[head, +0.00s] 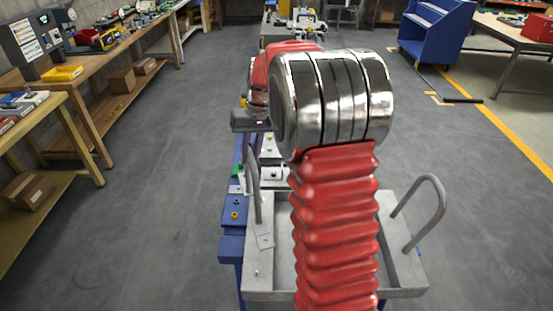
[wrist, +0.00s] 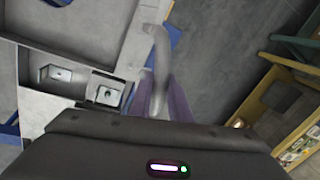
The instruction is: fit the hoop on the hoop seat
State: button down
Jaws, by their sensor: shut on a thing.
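My gripper (head: 250,135) is beyond my red arm in the head view, with its fingers largely hidden. In the wrist view its purple fingers (wrist: 164,98) are shut on a bent grey hoop (wrist: 157,62). The hoop also shows in the head view (head: 255,190), hanging below the gripper on the left side of the grey tray. Its lower end appears to be close to a small plate (head: 264,238), likely part of the hoop seat; I cannot tell whether they touch. In the wrist view, a small square fitting (wrist: 104,92) lies left of the hoop.
Another grey hoop (head: 425,212) stands on the right side of the grey tray (head: 405,275). A blue frame (head: 232,243) runs along the left. Workbenches (head: 75,115) line the left wall. A blue cart (head: 437,32) stands at the back right. The floor on both sides is clear.

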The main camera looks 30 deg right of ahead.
jog(key=w+a+f+n, duration=0.1)
jog(key=w+a, duration=0.2)
jog(key=a, duration=0.5)
jog(key=w+a+f+n, duration=0.1)
jog(key=w+a+n, duration=0.1)
jog(key=a, duration=0.6)
jog(key=shift+w+a+g, duration=0.4)
jog(key=shift+w, duration=0.1)
